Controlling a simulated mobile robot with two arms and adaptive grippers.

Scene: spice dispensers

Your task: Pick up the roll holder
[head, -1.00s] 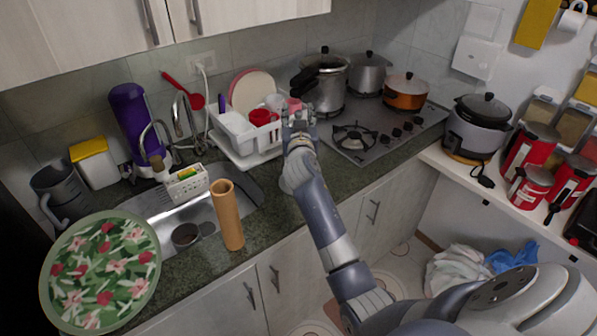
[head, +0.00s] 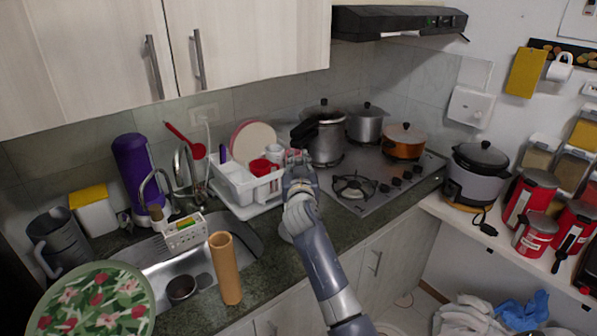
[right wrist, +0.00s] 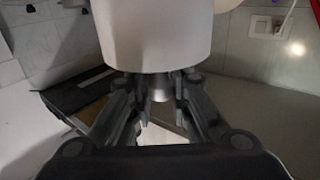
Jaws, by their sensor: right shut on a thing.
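My right gripper (head: 298,162) is at the right end of the dish rack, beside the stove; its fingers are small and partly hidden there. In the right wrist view the gripper (right wrist: 162,98) is shut around a short grey metal neck under a white cylindrical thing (right wrist: 155,35). I cannot tell for certain that this is the roll holder. A brown upright tube (head: 224,268), like a bare roll core, stands on the counter in front of the sink, well apart from the gripper. My left gripper is not in view.
The white dish rack (head: 236,188) holds plates and cups. The gas stove (head: 381,195) with pots lies right of the gripper. A floral round tray (head: 95,305) is at the lower left. Dark counter (head: 275,262) is clear in front of the rack.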

